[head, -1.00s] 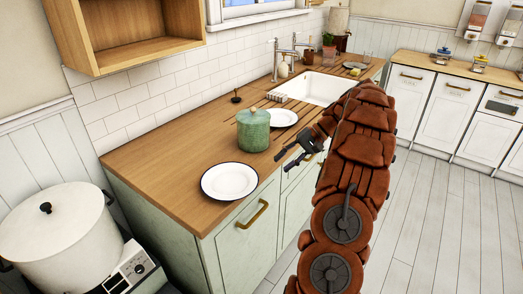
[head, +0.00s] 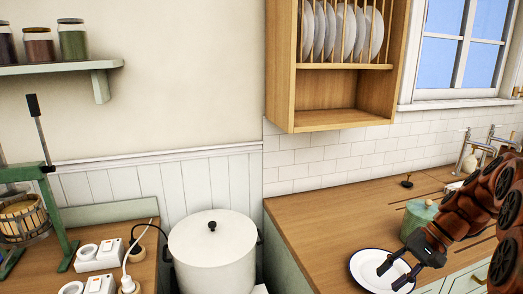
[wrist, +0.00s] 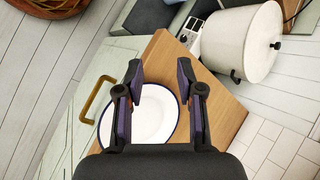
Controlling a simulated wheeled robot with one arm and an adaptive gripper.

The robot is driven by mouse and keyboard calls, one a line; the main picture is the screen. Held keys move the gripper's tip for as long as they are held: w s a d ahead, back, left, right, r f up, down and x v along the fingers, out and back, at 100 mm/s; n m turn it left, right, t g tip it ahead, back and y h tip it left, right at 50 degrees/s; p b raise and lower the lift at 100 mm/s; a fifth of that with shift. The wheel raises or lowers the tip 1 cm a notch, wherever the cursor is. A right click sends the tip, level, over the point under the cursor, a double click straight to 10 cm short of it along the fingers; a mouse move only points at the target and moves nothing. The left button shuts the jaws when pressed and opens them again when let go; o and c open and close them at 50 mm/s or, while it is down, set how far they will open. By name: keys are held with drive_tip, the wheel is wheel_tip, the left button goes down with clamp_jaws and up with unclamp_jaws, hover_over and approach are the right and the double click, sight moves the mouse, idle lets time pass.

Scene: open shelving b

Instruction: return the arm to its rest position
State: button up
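My gripper (head: 392,275) is at the lower right of the head view, in front of the near end of the wooden counter. In the wrist view my gripper (wrist: 162,100) has its two fingers apart with nothing held between them. A white plate with a dark rim (head: 368,263) lies on the counter, partly hidden behind my gripper. The plate also shows beyond the fingers in the wrist view (wrist: 150,122).
A large white pot (head: 212,255) stands left of the counter (head: 310,215). A wooden plate rack (head: 335,118) hangs above the counter. Further left are a green press (head: 55,200), power sockets (head: 100,255) and a shelf with jars (head: 60,67). A drawer handle (wrist: 97,98) shows near my gripper.

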drive_tip(key=s+a+n+g+h, duration=0.2)
drive_tip(key=s+a+n+h, duration=0.1)
drive_tip(key=s+a, duration=0.9)
drive_tip(key=s+a+f+n+h, duration=0.1)
drive_tip(key=s+a+h, duration=0.1)
drive_tip(key=s, duration=0.5)
drive_tip(key=s+a+f+n+h, duration=0.1)
drive_tip(key=s+a+n+h, duration=0.1)
drive_tip(key=s, duration=0.5)
drive_tip(key=shift+f+n, duration=0.25)
drive_tip(key=shift+n, duration=0.05)
